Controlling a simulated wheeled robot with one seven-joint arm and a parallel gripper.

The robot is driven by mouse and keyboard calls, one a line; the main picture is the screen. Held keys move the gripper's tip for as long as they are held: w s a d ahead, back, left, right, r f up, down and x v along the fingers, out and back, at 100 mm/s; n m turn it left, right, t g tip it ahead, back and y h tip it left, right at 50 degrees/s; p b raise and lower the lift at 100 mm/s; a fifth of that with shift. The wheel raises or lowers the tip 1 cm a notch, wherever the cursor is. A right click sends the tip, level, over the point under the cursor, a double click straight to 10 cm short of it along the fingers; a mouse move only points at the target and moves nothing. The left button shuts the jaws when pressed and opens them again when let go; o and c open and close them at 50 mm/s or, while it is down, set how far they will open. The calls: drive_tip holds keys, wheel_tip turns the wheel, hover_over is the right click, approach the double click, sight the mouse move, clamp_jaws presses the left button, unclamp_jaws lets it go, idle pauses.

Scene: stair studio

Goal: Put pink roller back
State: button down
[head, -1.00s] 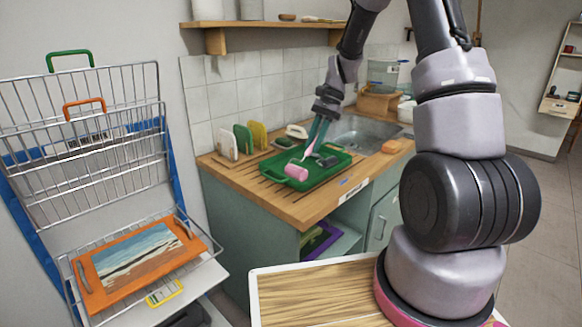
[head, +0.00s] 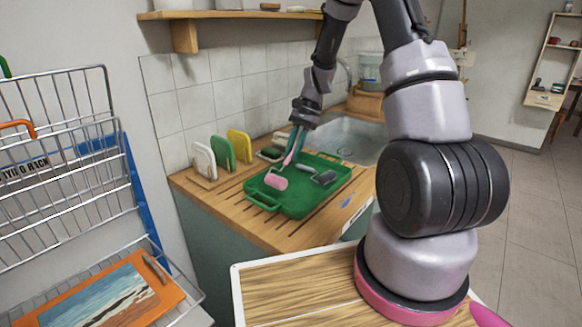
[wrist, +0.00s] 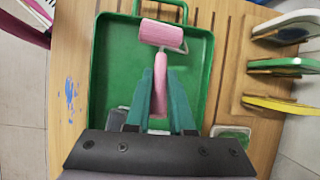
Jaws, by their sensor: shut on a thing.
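The pink roller (head: 276,181) has a pink sleeve and a pink handle. In the wrist view the roller (wrist: 162,35) lies over the green tray, its sleeve towards the tray's handle end. My gripper (head: 294,154) is shut on the roller's handle; in the wrist view its teal fingers (wrist: 160,88) stand on both sides of the handle. The green tray (head: 262,197) sits on the wooden counter. I cannot tell whether the sleeve touches the tray floor.
White, green and yellow pads (head: 221,154) stand in a wooden rack left of the tray. A sink (head: 345,140) is behind.

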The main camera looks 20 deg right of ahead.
drive_tip(key=shift+f, duration=2.1)
drive_tip(key=c, duration=0.8)
unclamp_jaws()
drive_tip(key=shift+f, duration=0.15)
